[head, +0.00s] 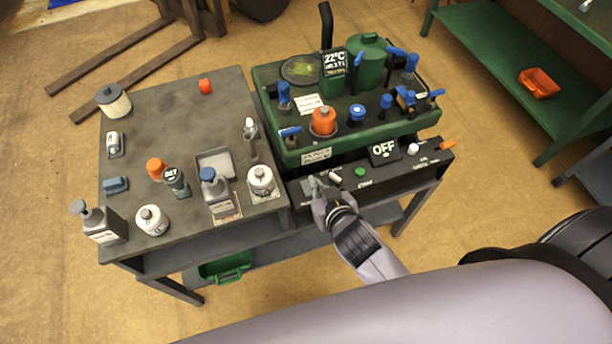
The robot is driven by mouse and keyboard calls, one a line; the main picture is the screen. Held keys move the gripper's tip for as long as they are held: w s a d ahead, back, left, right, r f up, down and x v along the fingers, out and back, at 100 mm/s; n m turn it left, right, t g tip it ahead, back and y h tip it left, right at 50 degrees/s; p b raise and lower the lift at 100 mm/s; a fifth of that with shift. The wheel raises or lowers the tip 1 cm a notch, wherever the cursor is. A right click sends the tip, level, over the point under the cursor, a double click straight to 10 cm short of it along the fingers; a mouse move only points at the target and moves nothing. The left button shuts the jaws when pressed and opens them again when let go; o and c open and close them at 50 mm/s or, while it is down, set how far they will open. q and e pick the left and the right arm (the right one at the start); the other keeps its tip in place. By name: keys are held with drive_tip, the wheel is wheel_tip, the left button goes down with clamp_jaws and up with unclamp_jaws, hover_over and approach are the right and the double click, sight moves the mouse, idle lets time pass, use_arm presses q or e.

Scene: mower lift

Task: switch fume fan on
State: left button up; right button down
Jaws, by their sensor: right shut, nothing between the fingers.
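A dark control panel (402,165) runs along the front of the green machine (293,151). The small labels are too small to read, so I cannot tell which control is the fume fan switch. My right gripper (318,184) is shut and empty at the panel's left end, just left of the white lever. I cannot tell whether it touches the panel. My left gripper is not in view.
A grey table (135,190) on the left holds bottles, jars and a small tray (214,164). Blue-handled parts and an orange knob (323,121) crowd the machine's top. A green shelf (505,75) with an orange bin (538,83) stands right. Floor between is clear.

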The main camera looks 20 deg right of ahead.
drive_tip(key=p, duration=0.1)
hover_over(305, 181)
drive_tip(key=s, duration=0.3)
drive_tip(key=f, duration=0.4)
drive_tip(key=shift+w+f, duration=0.1)
drive_tip(key=shift+w, duration=0.15)
drive_tip(key=f, duration=0.1)
drive_tip(key=w+f, duration=0.1)
drive_tip(key=f, duration=0.1)
drive_tip(key=shift+w+f, duration=0.2)
drive_tip(key=shift+f, duration=0.6)
drive_tip(key=shift+w+f+b, duration=0.25)
drive_tip(key=shift+f+b, duration=0.15)
drive_tip(key=shift+f, duration=0.05)
drive_tip(key=shift+w+f, duration=0.1)
drive_tip(key=shift+w, duration=0.2)
drive_tip(key=shift+s+r+p, duration=0.2)
drive_tip(key=shift+s+p, duration=0.2)
drive_tip(key=shift+s, duration=0.45)
